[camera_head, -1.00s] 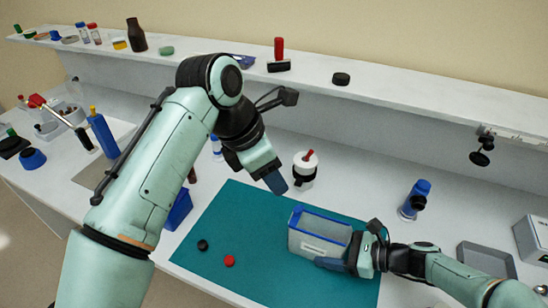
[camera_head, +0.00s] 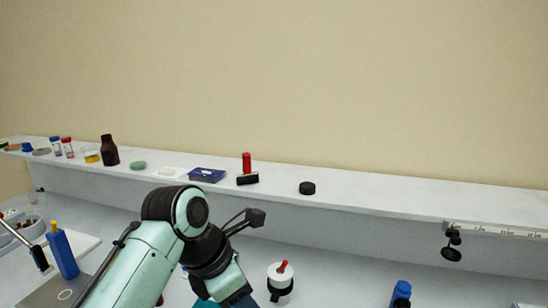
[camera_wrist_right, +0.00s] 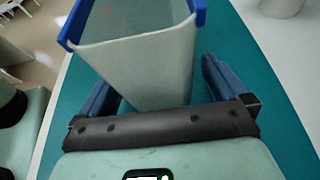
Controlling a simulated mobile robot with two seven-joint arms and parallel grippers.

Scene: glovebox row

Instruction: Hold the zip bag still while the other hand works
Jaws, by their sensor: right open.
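The zip bag (camera_wrist_right: 140,62), a pale grey box-like pouch with a blue rim, stands open at the top in the right wrist view. My right gripper (camera_wrist_right: 158,80) is open, with one blue finger on each side of the bag's lower part. I cannot tell whether either finger touches it. The bag and my right gripper are out of the head view. My left gripper (camera_head: 236,298) is at the bottom edge of the head view, pointing down, its fingertips cut off, so its jaws cannot be judged.
The bag stands on a teal mat (camera_wrist_right: 262,110). A blue bottle (camera_head: 401,294) is farther right. A shelf (camera_head: 390,203) with a brown bottle (camera_head: 109,150) and a black disc (camera_head: 307,188) runs behind.

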